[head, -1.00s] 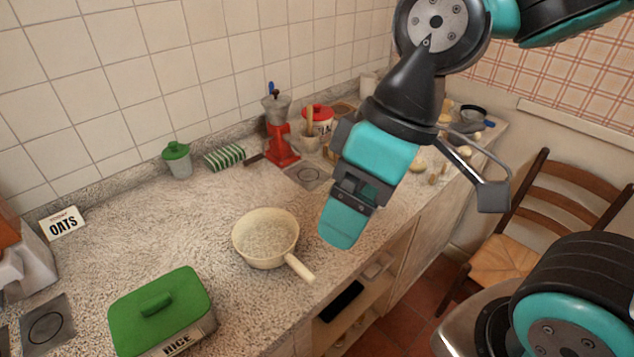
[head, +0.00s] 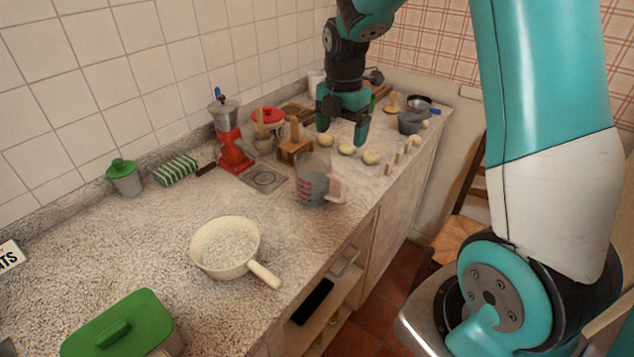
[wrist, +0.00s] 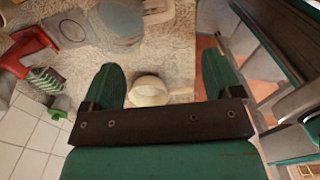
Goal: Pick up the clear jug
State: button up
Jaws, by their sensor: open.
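The clear jug (head: 312,187) stands upright on the speckled counter near its front edge, with red markings on its side and a pale handle (head: 335,188) on the right. My gripper (head: 342,124) is above the counter, higher and farther back than the jug in the head view. It points down, with its fingers apart and nothing between them. In the wrist view the jug (wrist: 121,20) shows from above at the top edge, partly cut off, with its pinkish handle to the right. My open gripper (wrist: 161,80) frames the cream pan (wrist: 150,91) well beyond its fingertips.
The cream pan (head: 225,246) has its handle towards the counter's front edge. Behind the jug are a wooden block (head: 294,147), a red grinder (head: 234,150) and a utensil pot (head: 263,138). Several dough pieces (head: 347,150) lie below my gripper. Counter between pan and jug is clear.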

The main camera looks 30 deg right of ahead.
jog(key=p, duration=0.2)
send_over(319, 183)
jog(key=s+d, duration=0.3)
jog(key=d, duration=0.1)
jog(key=f, duration=0.9)
jog(key=shift+w+a, duration=0.15)
jog(key=shift+w, duration=0.1)
jog(key=shift+a+f+p, duration=0.1)
jog(key=shift+f+p, duration=0.9)
jog(key=shift+f, duration=1.7)
jog(key=c, duration=1)
jog(key=shift+c, duration=0.2)
jog(key=shift+r, duration=0.25)
